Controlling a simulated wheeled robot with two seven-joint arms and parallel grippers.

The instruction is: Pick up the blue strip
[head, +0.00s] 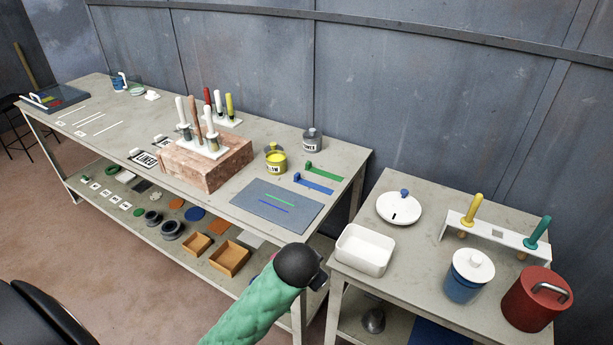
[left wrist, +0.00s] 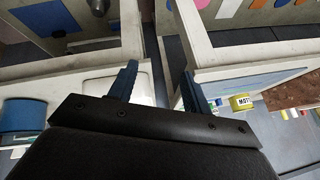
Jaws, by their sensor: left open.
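A thin blue strip (head: 260,204) lies flat on a grey-blue mat (head: 298,219) near the right end of the long table, beside a thin green strip (head: 283,197). A wider blue piece with a block at one end (head: 314,184) lies behind the mat. My left gripper is open in the left wrist view (left wrist: 159,72), with nothing between its fingers. In the head view its dark end (head: 317,272) is near the gap between the tables, apart from the strips; its fingers are mostly hidden there. My right gripper is not in view.
A brick block (head: 205,170) with upright handles and a yellow can (head: 276,162) stand beyond the mat. The right table holds a white tray (head: 365,251), a blue jar (head: 463,285) and a red pot (head: 533,305). A lower shelf carries bins and rings. The mat is otherwise clear.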

